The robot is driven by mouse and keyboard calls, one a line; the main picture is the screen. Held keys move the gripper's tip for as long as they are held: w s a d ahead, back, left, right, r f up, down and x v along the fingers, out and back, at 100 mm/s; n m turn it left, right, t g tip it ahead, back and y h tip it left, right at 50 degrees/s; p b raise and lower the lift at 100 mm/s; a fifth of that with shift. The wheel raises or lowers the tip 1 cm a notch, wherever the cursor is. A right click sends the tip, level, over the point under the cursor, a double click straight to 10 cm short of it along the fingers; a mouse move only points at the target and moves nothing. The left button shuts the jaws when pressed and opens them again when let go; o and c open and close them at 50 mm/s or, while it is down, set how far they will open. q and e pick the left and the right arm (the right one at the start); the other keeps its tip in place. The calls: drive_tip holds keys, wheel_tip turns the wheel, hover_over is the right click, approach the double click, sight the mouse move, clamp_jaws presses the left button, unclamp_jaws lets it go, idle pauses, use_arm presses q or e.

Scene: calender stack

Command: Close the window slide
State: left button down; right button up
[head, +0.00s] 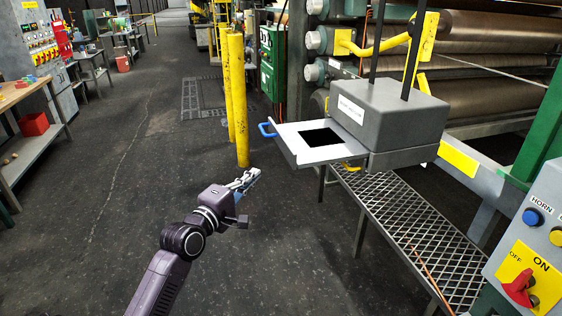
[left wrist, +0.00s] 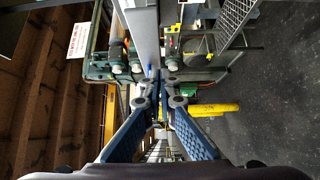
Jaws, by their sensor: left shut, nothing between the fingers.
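The window slide (head: 285,141) is a flat pale plate with a dark square opening. It sticks out to the left from the grey box (head: 395,112). A blue handle (head: 267,130) is on its left end. My left gripper (head: 255,174) is below and slightly left of the handle in the head view, apart from the slide. It is shut and empty. In the left wrist view its blue-padded fingers (left wrist: 160,90) come together, and a small blue piece, perhaps the handle, shows just beyond the tips. My right gripper is not in view.
Yellow posts (head: 238,100) stand behind my left gripper. A mesh-topped platform (head: 425,235) runs below the box, with large rollers (head: 480,50) behind. A control panel (head: 535,240) is at the right edge. A bench with a red bin (head: 33,124) stands far left; the floor between is open.

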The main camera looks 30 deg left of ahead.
use_arm(q)
drive_tip(key=w+d+p, duration=0.2)
drive_tip(key=w+p, duration=0.1)
drive_tip(key=w, duration=0.6)
drive_tip(key=shift+w, duration=0.2)
